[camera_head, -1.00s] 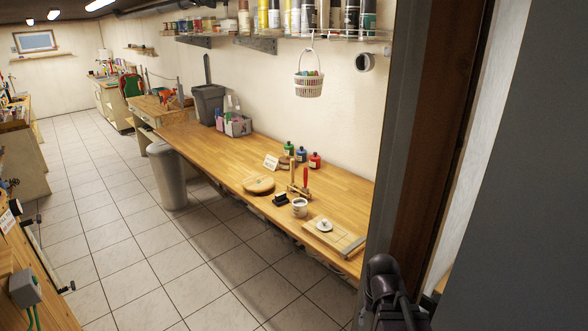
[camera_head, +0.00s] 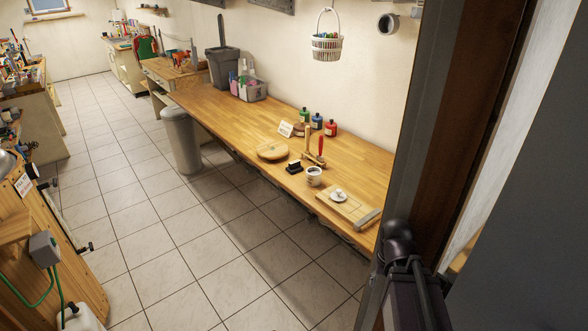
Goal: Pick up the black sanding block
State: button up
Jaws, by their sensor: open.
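The black sanding block (camera_head: 294,166) sits near the front edge of the long wooden workbench (camera_head: 215,105). It is small in this view, with a lighter patch on top. My gripper is not in view. Only part of my dark arm shows at the bottom right, well apart from the block.
A wooden stand with a red-handled tool (camera_head: 318,152) and a cutting board (camera_head: 350,206) are near the block. Coloured bottles (camera_head: 317,122) stand behind. A dark door frame (camera_head: 440,130) blocks the right side. A grey bin (camera_head: 181,140) stands at the bench front; the tiled floor (camera_head: 200,235) is clear.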

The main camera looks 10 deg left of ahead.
aim_at(295, 167)
jog(key=u, duration=1.2)
jog(key=i, duration=2.35)
jog(key=z, duration=0.3)
